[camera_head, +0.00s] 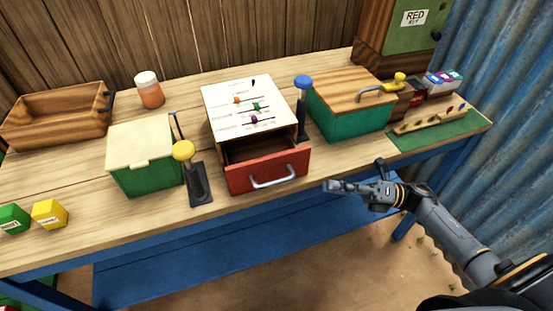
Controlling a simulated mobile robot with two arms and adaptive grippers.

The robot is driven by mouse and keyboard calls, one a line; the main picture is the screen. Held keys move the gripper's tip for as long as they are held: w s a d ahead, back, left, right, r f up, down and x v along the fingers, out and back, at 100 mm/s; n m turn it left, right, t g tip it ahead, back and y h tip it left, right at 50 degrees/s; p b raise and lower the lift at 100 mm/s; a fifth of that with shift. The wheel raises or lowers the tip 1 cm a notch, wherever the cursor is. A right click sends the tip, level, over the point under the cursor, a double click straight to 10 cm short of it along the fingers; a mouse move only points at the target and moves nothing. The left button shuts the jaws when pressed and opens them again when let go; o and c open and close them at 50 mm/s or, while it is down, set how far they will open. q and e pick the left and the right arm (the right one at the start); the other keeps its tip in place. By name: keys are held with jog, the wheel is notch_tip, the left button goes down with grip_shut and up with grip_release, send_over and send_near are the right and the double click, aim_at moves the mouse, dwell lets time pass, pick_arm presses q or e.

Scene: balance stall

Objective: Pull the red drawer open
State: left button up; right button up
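The red drawer (267,170) stands pulled out from the front of a wooden cabinet with a white printed top (243,92). A strip of its brown, empty-looking inside shows behind the red front. Its silver handle (273,178) is free, with nothing around it. My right gripper (330,186) is to the right of the drawer, in front of the table's edge, apart from the handle. Its fingers point left and hold nothing that I can see; their spacing is unclear from this angle. My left gripper is not in view.
A yellow-topped lever (184,152) and green box (144,177) stand left of the drawer. A blue-topped lever (303,83) and wooden-lidded green box (348,122) stand right. A green mat (440,139) lies farther right. The space before the table looks open.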

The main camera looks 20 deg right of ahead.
jog(key=n, duration=0.1)
jog(key=g+p, duration=0.1)
jog(key=p, duration=0.1)
send_near(280, 179)
jog(key=a, duration=0.1)
jog(key=p+x, duration=0.3)
jog(key=x, duration=0.4)
jog(key=shift+w+a+f, duration=0.1)
jog(key=shift+w+a, duration=0.15)
jog(key=shift+a, duration=0.1)
jog(key=shift+w+a, duration=0.15)
jog(key=shift+a, duration=0.4)
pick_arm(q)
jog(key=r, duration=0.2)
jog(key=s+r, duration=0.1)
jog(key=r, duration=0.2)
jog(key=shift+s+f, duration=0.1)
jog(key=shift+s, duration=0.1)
pick_arm(e)
grip_shut()
